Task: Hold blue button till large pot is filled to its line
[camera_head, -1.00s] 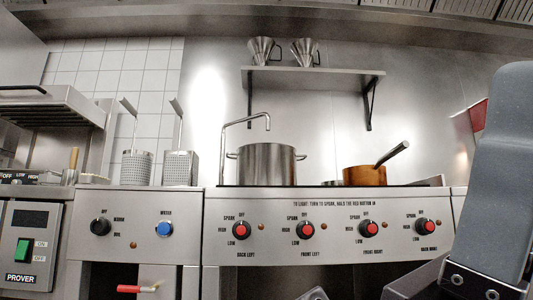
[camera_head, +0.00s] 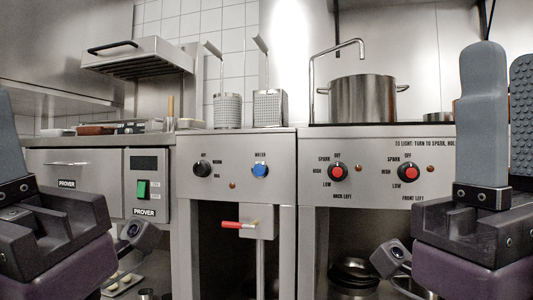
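The blue button (camera_head: 260,170) is on the steel front panel, under the label "WATER", to the right of a black knob. The large pot (camera_head: 362,99) is a steel pot with two side handles on the stove top. The bent tap (camera_head: 338,52) reaches over it; the pot's inside and line are hidden. My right gripper (camera_head: 503,125) is at the right edge, its two fingers upright and apart with nothing seen between them. My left gripper (camera_head: 15,150) is cut by the left edge, with one finger showing. Both are well away from the button.
Red burner knobs (camera_head: 338,172) line the stove panel at the right. A red-handled lever (camera_head: 238,225) sticks out below the button. Fryer baskets (camera_head: 270,107) stand above the panel. A prover (camera_head: 144,186) with a green switch is at the left. The space before the button is clear.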

